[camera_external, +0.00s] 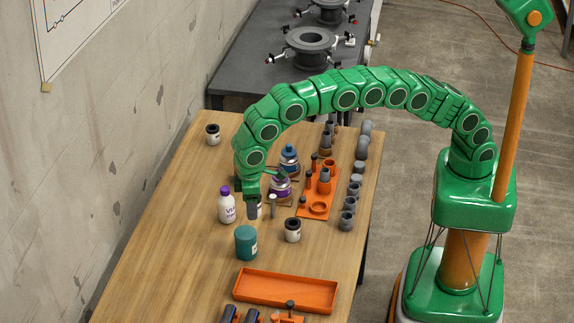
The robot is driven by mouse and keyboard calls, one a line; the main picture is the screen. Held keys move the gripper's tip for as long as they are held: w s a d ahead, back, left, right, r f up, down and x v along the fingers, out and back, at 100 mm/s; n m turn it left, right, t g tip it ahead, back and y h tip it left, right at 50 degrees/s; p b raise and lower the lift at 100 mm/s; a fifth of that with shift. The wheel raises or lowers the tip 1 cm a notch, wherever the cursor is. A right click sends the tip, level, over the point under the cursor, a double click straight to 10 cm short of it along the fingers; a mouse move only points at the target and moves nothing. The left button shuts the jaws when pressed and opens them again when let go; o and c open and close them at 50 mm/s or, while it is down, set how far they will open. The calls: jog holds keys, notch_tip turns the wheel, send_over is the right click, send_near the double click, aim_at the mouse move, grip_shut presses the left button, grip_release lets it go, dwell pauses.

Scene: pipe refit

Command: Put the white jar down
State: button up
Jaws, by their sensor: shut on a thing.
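My green arm arches from the right over the wooden table (165,245), and my gripper (261,207) points down near its middle. The gripper is shut on a small white jar (259,208), which is mostly hidden by the fingers. I cannot tell whether the jar touches the table. Two similar white jars with dark tops stand on the table: one jar (292,232) just right and in front of the gripper, another jar (213,137) at the far left.
A white bottle with purple cap (226,207) stands close left of the gripper, a teal canister (245,243) in front. Purple (280,190) and blue (289,160) bottles stand behind. An orange fixture (318,208) with grey fittings lies right, an orange tray (285,290) in front. The left table area is clear.

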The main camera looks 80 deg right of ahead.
aim_at(244, 232)
jog(key=shift+w+a+f, duration=0.35)
jog(key=shift+w+f, duration=0.1)
jog(key=shift+f, duration=0.2)
jog(key=shift+w+a+f, duration=0.3)
jog(key=shift+w+f, duration=0.15)
jog(key=shift+f, duration=0.15)
jog(key=shift+w+f, duration=0.1)
jog(key=shift+w+a+f, duration=0.2)
jog(key=shift+f, duration=1.55)
jog(key=shift+f, duration=0.1)
jog(key=o, duration=1.1)
jog(key=shift+c, duration=0.2)
notch_tip(244, 232, up, 12)
